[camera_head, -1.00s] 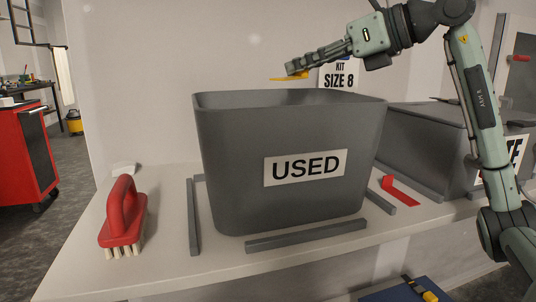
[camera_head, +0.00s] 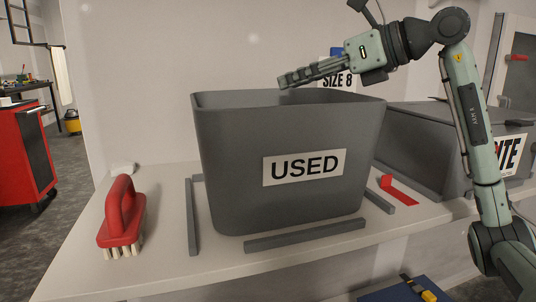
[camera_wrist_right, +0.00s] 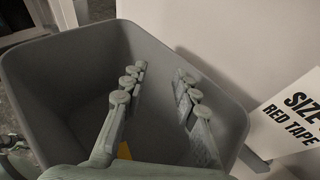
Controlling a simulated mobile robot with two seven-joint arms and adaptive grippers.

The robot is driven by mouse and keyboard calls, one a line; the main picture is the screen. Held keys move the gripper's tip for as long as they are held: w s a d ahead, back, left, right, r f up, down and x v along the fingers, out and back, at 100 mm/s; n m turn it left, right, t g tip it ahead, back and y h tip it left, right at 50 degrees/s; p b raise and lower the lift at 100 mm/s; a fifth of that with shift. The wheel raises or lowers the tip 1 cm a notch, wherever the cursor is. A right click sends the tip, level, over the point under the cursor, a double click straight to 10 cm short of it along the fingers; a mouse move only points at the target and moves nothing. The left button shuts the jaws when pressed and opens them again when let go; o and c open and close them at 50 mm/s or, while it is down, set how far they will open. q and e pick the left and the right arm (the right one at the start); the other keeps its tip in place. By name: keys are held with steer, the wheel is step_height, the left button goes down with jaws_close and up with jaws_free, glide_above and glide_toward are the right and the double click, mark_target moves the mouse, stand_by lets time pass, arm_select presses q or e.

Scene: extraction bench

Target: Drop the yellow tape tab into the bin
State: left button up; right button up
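The grey bin (camera_head: 225,190), labelled USED, stands upright on the bench. My right gripper (camera_head: 284,79) is over the bin's opening, its tips just above the rim level in the head view. In the right wrist view the gripper (camera_wrist_right: 160,70) has its two fingers apart with nothing between the tips. The yellow tape tab (camera_wrist_right: 124,150) shows there as a small patch behind the fingers, against the bin's inside; most of it is hidden, and the head view does not show it. My left gripper is not in view.
A red brush (camera_head: 122,218) lies left of the bin. Grey strips (camera_head: 305,235) border the bin on the bench. A red piece (camera_head: 398,190) and a second grey container (camera_head: 425,150) are to the right. A SIZE 8 sign (camera_head: 338,82) is behind.

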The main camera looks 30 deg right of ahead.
steer(key=v, duration=1.2)
